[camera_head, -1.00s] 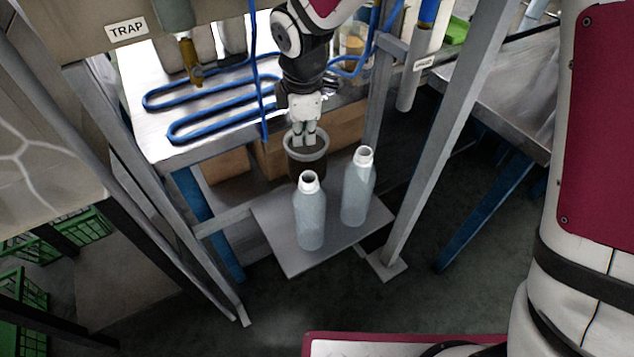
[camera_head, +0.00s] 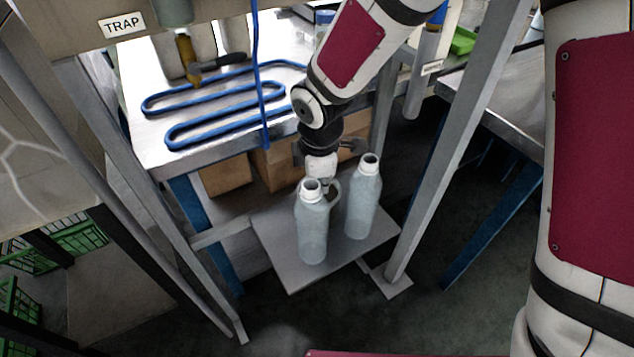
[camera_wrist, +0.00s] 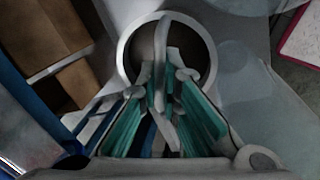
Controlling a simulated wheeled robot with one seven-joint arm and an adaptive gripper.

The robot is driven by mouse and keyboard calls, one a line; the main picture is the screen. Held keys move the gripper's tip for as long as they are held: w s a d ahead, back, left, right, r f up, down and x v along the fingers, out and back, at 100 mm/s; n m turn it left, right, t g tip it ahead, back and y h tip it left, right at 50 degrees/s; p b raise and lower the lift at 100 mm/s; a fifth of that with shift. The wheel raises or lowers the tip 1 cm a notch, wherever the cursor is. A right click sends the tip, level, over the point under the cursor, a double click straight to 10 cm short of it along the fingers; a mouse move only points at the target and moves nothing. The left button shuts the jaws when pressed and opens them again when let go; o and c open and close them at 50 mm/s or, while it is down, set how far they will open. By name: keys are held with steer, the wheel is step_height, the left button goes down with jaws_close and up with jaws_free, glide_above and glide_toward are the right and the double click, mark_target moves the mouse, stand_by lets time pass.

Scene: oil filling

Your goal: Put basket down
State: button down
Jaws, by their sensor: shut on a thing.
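The basket (camera_wrist: 124,62) is a round dark container with a pale rim and a pale handle across its top. In the head view its rim (camera_head: 335,189) shows between two bottles, and the rest is mostly hidden behind the left one. My gripper (camera_wrist: 165,84) is shut on the handle. In the head view my gripper (camera_head: 321,178) points down over the grey metal plate (camera_head: 278,259). I cannot tell whether the basket's bottom touches the plate.
A left bottle (camera_head: 313,232) and a right bottle (camera_head: 363,203), both pale blue-grey, stand upright on the plate close to the basket. Grey frame posts (camera_head: 455,150) stand at the sides. Cardboard boxes (camera_head: 285,165) sit behind. The plate's front left is bare.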

steer(key=shift+f, duration=0.15)
steer(key=c, duration=1.8)
jaws_free()
steer(key=r+p, duration=0.1)
steer(key=r, duration=0.3)
steer(key=s+r+p, duration=0.1)
steer(key=r, duration=0.3)
steer(key=s+r+p, duration=0.1)
steer(key=r, duration=0.3)
steer(key=shift+s+d+r+p, duration=0.1)
steer(key=shift+d+p, duration=0.15)
steer(key=shift+p, duration=0.15)
